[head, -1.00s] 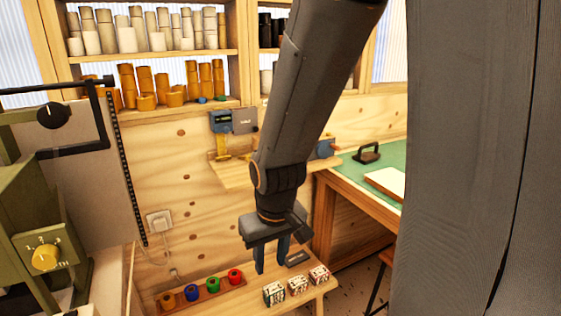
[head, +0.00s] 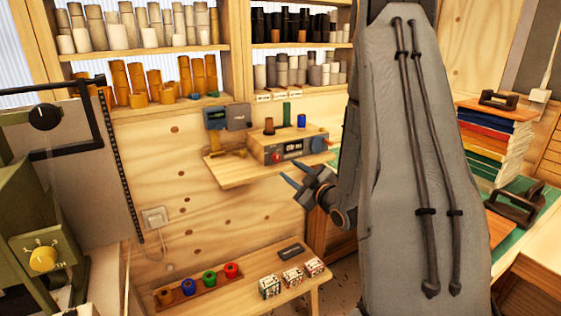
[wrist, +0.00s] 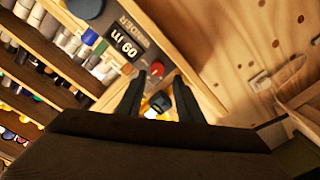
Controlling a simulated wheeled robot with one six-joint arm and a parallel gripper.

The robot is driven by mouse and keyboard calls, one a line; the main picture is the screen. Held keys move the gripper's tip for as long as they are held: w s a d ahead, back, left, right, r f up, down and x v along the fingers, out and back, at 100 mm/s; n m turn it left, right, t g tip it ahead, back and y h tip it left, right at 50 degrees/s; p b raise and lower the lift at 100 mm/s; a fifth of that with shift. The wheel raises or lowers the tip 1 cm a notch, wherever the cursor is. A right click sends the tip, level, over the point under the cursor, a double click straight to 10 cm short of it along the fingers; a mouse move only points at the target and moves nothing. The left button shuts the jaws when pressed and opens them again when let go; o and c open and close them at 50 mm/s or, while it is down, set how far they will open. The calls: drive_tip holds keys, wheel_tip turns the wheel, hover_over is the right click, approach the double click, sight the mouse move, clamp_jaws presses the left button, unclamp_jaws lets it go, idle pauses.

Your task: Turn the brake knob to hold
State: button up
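A small wooden rewinder with a grey front (head: 300,148) stands on the wall shelf. It carries a red knob (head: 278,157) at its left and a blue part at its right end. I cannot read which control is the brake knob or its setting. My gripper (head: 289,168) is open and empty, pointing up and left in front of the rewinder's shelf. In the wrist view, its fingers (wrist: 158,78) frame a red round part (wrist: 157,68) and a dark blue cylinder (wrist: 160,103) beyond them, apparently untouched. My arm hides the area right of the rewinder.
A low bench (head: 235,295) holds coloured rolls and small boxes. Shelves of rolls are above. A green-topped table (head: 535,215) stands at right.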

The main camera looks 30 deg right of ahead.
sight(278, 159)
drive_tip(key=w+p, duration=0.1)
drive_tip(key=w, duration=0.2)
drive_tip(key=w+p, duration=0.1)
drive_tip(key=w, duration=0.3)
drive_tip(key=shift+w+a+r+p, duration=0.2)
drive_tip(key=shift+w+p, duration=0.1)
drive_tip(key=shift+p, duration=0.1)
drive_tip(key=c, duration=0.8)
drive_tip(key=shift+o, duration=0.2)
